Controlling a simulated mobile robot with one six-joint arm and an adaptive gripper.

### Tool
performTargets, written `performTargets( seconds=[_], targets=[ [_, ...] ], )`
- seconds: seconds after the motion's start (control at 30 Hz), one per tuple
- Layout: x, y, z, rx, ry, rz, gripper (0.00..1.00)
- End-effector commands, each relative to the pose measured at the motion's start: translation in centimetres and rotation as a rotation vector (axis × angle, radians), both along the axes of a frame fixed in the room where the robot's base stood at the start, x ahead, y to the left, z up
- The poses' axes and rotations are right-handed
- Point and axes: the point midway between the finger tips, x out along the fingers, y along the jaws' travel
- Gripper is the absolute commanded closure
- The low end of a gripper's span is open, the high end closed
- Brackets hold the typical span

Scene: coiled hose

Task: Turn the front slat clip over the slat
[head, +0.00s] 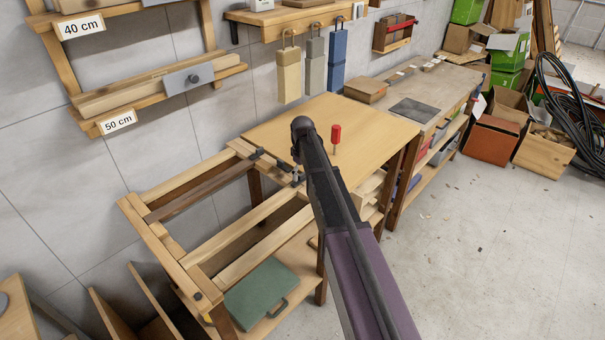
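The wooden frame (158,238) juts out from the left end of the workbench (270,122). A dark brown slat (200,190) lies across it, with paler slats (232,232) nearer. Small dark clips (256,154) and (284,165) sit at the right end of the frame, by the bench edge. I cannot tell which is the front slat clip, or whether either lies over a slat. My arm reaches in from the bottom right. My gripper (297,178) appears to point down at the bench's left edge, close to the clips. Its fingers are too small and partly hidden to read.
A red-handled tool (335,134) stands upright on the bench, just right of my arm. A green case (270,295) lies on the lower shelf. A second bench (435,90) stands behind right.

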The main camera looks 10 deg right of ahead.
Motion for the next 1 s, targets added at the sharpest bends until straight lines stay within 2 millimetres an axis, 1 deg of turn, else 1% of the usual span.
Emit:
performTargets(
  seconds=[0.27,0.47,0.67,1.0],
  targets=[
    [-0.03,-0.03,0.00,-0.001,0.001,0.005,0.17],
    [-0.04,-0.04,0.00,-0.001,0.001,0.044,0.17],
    [-0.05,-0.05,0.00,-0.001,0.001,0.135,0.17],
    [-0.09,-0.09,0.00,-0.001,0.001,0.351,0.17]
  ],
)
